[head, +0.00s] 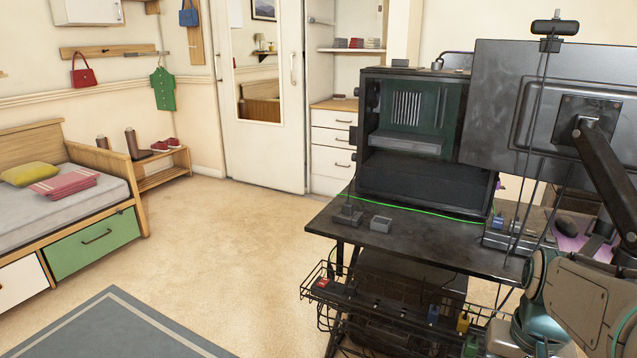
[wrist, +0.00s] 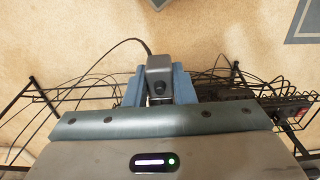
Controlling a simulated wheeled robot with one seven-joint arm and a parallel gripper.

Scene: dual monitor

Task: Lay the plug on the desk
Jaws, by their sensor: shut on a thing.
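In the wrist view, my gripper (wrist: 159,88) is shut on a dark grey plug (wrist: 159,70), with one blue finger on each side. A black cable runs from the plug's far end toward the upper left. The plug is over the wire basket and floor, apart from any desk surface in that view. In the head view, the dark desk (head: 430,248) stands at the right. My arm is at the lower right by its near edge; the fingertips and held plug cannot be made out there.
A black computer case (head: 415,140) and a monitor (head: 555,105) stand on the desk. A small grey box (head: 381,224) and a dark block (head: 347,216) sit at its left end. A wire basket (head: 318,293) with cables hangs below. The desk's front strip is mostly bare.

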